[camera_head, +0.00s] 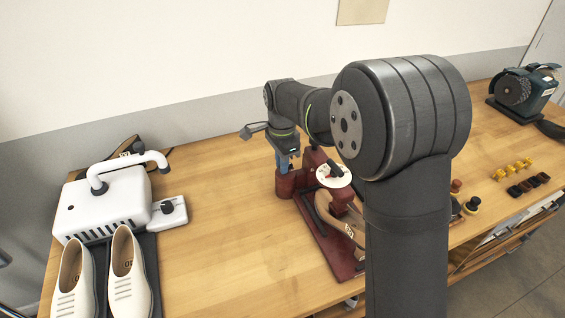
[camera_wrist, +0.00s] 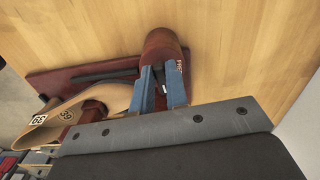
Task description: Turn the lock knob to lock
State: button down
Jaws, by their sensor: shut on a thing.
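A dark red stretching device (camera_head: 322,235) stands on the wooden bench, with a round red post (camera_head: 285,186) at its back left corner. The post also shows in the wrist view (camera_wrist: 163,48), with small pale lettering on its side. My gripper (camera_head: 284,167) points down over this post. In the wrist view, its blue fingers (camera_wrist: 163,92) are closed around a small part at the post, which I take as the lock knob. The knob is mostly hidden between the fingers, so its turn angle cannot be read.
A white dial (camera_head: 333,175) and a tan shoe (camera_head: 334,218) tagged 39 sit on the device, close to my gripper. A white machine (camera_head: 105,205) and pale shoes (camera_head: 122,270) stand left. A grinder (camera_head: 523,92) stands far right.

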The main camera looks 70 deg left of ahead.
jog(key=shift+m, duration=0.5)
jog(key=shift+a, duration=0.1)
jog(key=c, duration=1.4)
grip_release()
jog(key=shift+c, duration=0.2)
jog(key=shift+r, duration=0.1)
notch_tip(320, 180, up, 17)
jog(key=shift+r, duration=0.15)
